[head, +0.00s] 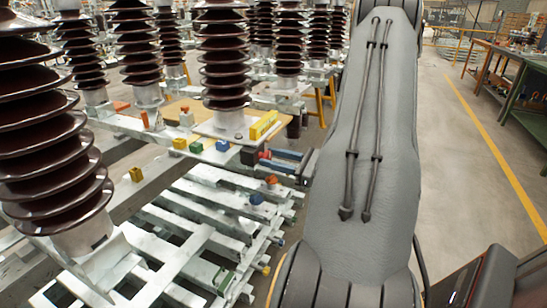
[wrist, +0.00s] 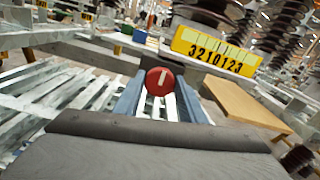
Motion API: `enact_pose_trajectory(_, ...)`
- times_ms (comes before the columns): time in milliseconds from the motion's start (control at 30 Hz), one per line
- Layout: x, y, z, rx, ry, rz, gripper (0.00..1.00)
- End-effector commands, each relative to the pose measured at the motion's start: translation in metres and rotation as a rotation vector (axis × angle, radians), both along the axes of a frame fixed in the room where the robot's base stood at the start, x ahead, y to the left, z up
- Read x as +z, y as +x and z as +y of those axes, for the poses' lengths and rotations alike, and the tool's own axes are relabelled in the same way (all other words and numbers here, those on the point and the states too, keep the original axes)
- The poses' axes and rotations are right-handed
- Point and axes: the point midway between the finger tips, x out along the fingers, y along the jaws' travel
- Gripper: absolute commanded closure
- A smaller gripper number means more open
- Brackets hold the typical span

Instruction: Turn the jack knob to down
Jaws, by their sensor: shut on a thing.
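The jack knob (wrist: 160,81) is a round red disc with a pale bar across its face. In the wrist view the bar stands nearly upright, its top leaning slightly right. My gripper (wrist: 160,92) has its two blue-grey fingers on either side of the knob and is shut on it. In the head view the gripper (head: 270,159) reaches left from behind my grey arm, and the red knob (head: 263,155) shows at its fingertips. A yellow plate (wrist: 217,52) with black digits 3210123 sits above and right of the knob; its yellow body also shows in the head view (head: 263,125).
Tall brown ribbed insulators (head: 223,60) stand close behind the knob, and another (head: 45,125) rises at the near left. Pale metal frames (head: 175,250) lie below. Small coloured blocks (head: 196,147) sit along the beam. Open floor (head: 470,180) is at the right.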

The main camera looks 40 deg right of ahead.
Motion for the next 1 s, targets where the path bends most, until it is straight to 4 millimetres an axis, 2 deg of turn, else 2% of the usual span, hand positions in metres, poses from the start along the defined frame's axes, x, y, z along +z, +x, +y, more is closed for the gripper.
enact_pose_trajectory(367, -0.001, 0.0, 0.0, 0.0, 0.005, 0.004, 0.85)
enact_pose_trajectory(400, -0.001, 0.0, 0.0, 0.0, 0.005, 0.004, 0.58)
enact_pose_trajectory(500, -0.001, 0.0, 0.0, 0.0, 0.004, 0.003, 0.45)
enact_pose_trajectory(800, 0.0, -0.002, -0.001, -0.001, 0.002, 0.002, 0.45)
enact_pose_trajectory(1000, -0.001, -0.024, -0.011, -0.004, 0.002, 0.002, 0.45)
